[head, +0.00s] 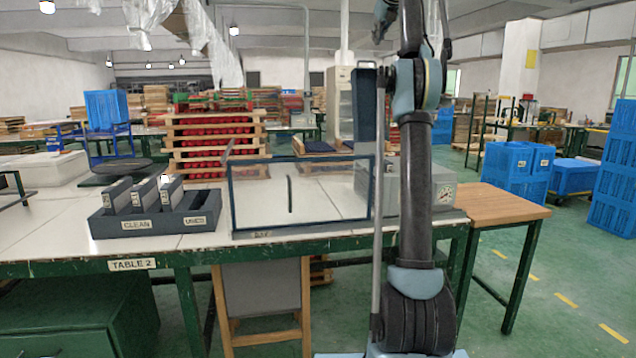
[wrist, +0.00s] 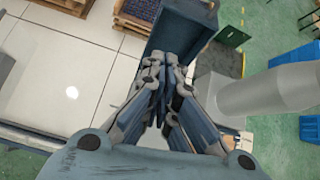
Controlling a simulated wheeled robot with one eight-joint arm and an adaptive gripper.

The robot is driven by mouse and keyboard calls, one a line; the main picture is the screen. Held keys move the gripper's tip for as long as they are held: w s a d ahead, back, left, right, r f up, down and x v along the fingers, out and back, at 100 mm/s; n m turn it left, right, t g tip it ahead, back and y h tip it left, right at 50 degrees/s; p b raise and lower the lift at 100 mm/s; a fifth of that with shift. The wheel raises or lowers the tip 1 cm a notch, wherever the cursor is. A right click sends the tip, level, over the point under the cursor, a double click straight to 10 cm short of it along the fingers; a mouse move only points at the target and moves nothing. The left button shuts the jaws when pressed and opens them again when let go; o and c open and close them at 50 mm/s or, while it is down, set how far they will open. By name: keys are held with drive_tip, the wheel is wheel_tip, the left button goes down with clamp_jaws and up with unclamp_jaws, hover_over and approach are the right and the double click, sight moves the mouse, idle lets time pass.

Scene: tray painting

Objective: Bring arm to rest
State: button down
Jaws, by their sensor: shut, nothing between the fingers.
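My arm stands upright at the right of the head view, folded up high, with its upper part running out of the top of the picture. My gripper (wrist: 163,75) shows in the wrist view with its fingers drawn together and nothing between them. It is raised above the floor and the table edge and touches no object that I can see. I cannot make out the fingertips clearly in the head view.
The white-topped table (head: 90,248), labelled TABLE 2, bears a dark-framed clear panel (head: 262,203) and a grey holder (head: 150,222) marked CLEAN and USED with several blocks. A wooden-topped side table (head: 500,205) stands right. Blue crates (head: 517,172) stand beyond on green floor.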

drive_tip(key=s+a+f+n+g, duration=0.2)
drive_tip(key=s+f+n, duration=0.6)
drive_tip(key=s+f, duration=0.4)
drive_tip(key=s+a+f+n+g, duration=0.2)
drive_tip(key=s+f+n, duration=0.7)
drive_tip(key=s+f, duration=0.3)
drive_tip(key=s+f+n+g, duration=0.1)
drive_tip(key=s+f+n, duration=0.4)
drive_tip(key=s+f, duration=0.6)
drive_tip(key=s+f+n+g+h, duration=0.1)
drive_tip(key=s+f+n, duration=0.4)
drive_tip(key=s+f, duration=0.6)
drive_tip(key=s+f+n+g+h, duration=0.1)
drive_tip(key=s+f+n, duration=0.4)
drive_tip(key=s+f, duration=0.7)
drive_tip(key=s+x, duration=0.2)
drive_tip(key=x, duration=0.9)
drive_tip(key=shift+f, duration=0.35)
drive_tip(key=shift+s+d, duration=0.1)
